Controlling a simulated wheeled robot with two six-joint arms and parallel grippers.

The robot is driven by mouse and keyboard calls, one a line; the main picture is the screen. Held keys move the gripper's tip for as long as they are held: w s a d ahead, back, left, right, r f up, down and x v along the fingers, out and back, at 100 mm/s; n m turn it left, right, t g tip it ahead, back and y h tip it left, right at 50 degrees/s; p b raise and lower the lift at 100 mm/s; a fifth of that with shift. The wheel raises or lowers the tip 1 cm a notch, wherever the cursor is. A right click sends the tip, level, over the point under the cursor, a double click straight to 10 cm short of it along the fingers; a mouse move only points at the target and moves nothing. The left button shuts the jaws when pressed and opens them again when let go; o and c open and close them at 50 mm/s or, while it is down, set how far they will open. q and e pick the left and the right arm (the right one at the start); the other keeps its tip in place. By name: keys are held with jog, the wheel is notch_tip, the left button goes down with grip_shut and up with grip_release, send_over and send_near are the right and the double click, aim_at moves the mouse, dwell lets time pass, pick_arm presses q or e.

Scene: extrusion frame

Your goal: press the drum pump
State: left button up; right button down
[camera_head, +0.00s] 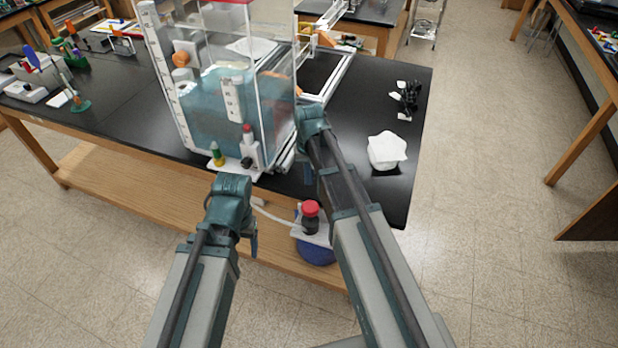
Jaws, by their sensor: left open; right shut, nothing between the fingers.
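The drum pump is a blue drum (316,252) with a white top plate and a dark pump head under a red knob (311,208). It stands low, in front of the table's front edge, between my two arms. A pale hose runs from it to the left. My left gripper (252,238) is open, to the left of the drum and apart from it. My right gripper (306,172) is shut and empty, beyond the red knob near the tank's right side. My own wrists mostly hide both sets of fingers. My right forearm passes close by the drum's right side.
A clear tank (222,115) with bluish liquid and a white scale stands at the table's front. A white crumpled object (387,150) and small black-and-white parts (407,97) lie on the right of the black table (366,85). The floor to the right is clear.

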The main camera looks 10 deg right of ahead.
pick_arm(q)
notch_tip(320, 180, up, 2)
jog(key=shift+r+p, duration=0.15)
jog(key=shift+p, duration=0.5)
pick_arm(e)
notch_tip(320, 180, up, 2)
jog(key=shift+r, duration=0.15)
dwell(2.3)
pick_arm(q)
notch_tip(320, 180, down, 5)
jog(key=b, duration=0.5)
pick_arm(e)
jog(key=s+a+f+n, duration=0.1)
jog(key=s+a, duration=0.2)
jog(key=s, duration=0.3)
jog(key=s+a+f+n, duration=0.2)
jog(key=s+a, duration=0.1)
jog(key=s, duration=0.3)
jog(key=s+a+f+n+h, duration=0.1)
jog(key=s+a+n, duration=0.1)
jog(key=s+a, duration=0.2)
jog(key=s, duration=0.3)
jog(key=shift+f, duration=0.35)
